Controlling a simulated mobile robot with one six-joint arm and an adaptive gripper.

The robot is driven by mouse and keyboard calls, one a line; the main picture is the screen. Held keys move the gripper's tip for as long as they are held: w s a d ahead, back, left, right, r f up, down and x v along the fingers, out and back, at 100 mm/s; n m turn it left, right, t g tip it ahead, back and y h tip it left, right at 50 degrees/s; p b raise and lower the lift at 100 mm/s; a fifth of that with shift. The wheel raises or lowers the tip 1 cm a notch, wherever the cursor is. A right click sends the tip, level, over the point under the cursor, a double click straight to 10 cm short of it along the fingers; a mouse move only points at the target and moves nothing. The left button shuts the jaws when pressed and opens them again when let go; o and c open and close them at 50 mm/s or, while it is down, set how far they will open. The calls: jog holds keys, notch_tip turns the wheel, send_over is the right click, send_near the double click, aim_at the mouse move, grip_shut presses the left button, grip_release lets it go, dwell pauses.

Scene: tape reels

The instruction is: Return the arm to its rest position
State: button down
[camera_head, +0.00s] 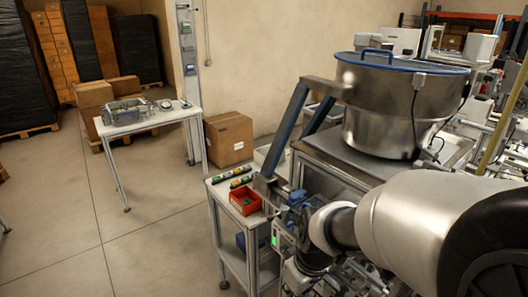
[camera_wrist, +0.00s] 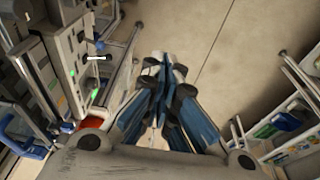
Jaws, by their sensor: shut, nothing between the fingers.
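My gripper (camera_wrist: 166,66) shows in the wrist view with its blue-padded fingers drawn together. Nothing is between the fingertips, and they hang over bare concrete floor. In the head view my arm (camera_head: 410,218) reaches in from the right edge, bent, with its grey and black links in front of the machine. Its far end points down at the lower middle, where my gripper is hard to make out among the machine parts.
A steel bowl feeder (camera_head: 395,110) with a blue rim stands close behind my arm. A small cart (camera_head: 228,225) holds a red bin (camera_head: 245,201) and several reels. A white table (camera_head: 150,121) and a cardboard box (camera_head: 229,139) stand farther back. Open floor (camera_head: 150,235) lies left.

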jog(key=s+d+r+m+t+b, duration=0.1)
jog(key=s+d+r+m+b, duration=0.1)
jog(key=s, duration=0.6)
jog(key=s+d+r+m+t+h+b, duration=0.1)
jog(key=s+d+r+m, duration=0.3)
jog(key=s+r, duration=0.2)
jog(key=shift+s+r+m+b, duration=0.15)
jog(key=shift+s+m+b, duration=0.25)
jog(key=shift+s, duration=0.65)
dwell(2.2)
